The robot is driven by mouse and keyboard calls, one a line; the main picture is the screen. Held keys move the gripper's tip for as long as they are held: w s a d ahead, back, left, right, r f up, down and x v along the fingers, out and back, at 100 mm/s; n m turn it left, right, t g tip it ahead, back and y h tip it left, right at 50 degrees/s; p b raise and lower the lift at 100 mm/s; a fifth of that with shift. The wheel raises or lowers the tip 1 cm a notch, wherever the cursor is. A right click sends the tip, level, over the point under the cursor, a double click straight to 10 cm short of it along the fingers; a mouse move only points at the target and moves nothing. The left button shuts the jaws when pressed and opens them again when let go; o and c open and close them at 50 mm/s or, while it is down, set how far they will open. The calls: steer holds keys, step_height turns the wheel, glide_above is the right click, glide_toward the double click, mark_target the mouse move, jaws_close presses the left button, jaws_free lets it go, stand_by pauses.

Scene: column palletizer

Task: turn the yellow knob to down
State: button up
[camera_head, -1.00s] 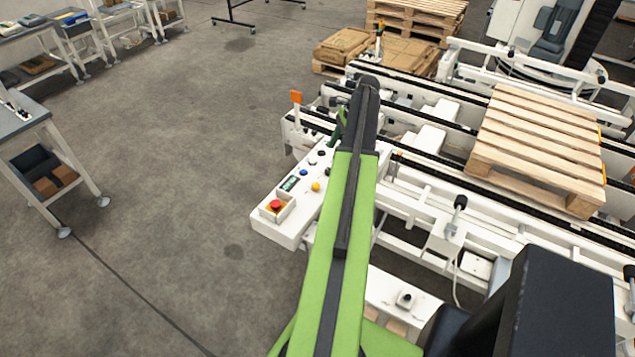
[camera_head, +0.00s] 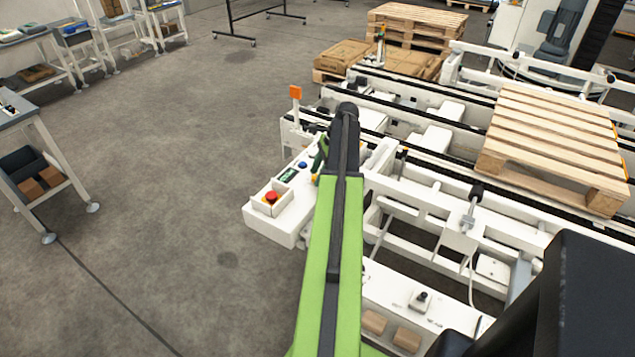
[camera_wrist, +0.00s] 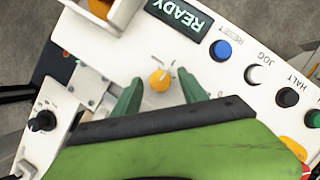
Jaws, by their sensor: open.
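The yellow knob (camera_wrist: 160,81) sits on the white control panel (camera_wrist: 105,45), below the green READY display (camera_wrist: 178,22) in the wrist view. Thin marks show beside the knob; its exact setting is too small to tell. My gripper (camera_wrist: 159,77) is open, with one green finger on each side of the knob and gaps between. I cannot tell how far the fingertips are above the panel.
A black rotary switch (camera_wrist: 43,121) is at lower left. A red stop button (camera_head: 271,197) stands near the panel's end. A pallet (camera_head: 555,140) rests on the conveyor.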

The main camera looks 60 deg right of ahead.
jaws_close()
stand_by(0.3)
steer(key=shift+n, duration=0.3)
steer(key=n+g+y, duration=0.1)
steer(key=n, duration=0.2)
steer(key=shift+w+d, duration=0.1)
steer(key=shift+w, duration=0.1)
steer(key=shift+n+g, duration=1.1)
steer(key=shift+n, duration=1.5)
jaws_free()
steer(key=shift+y, duration=0.3)
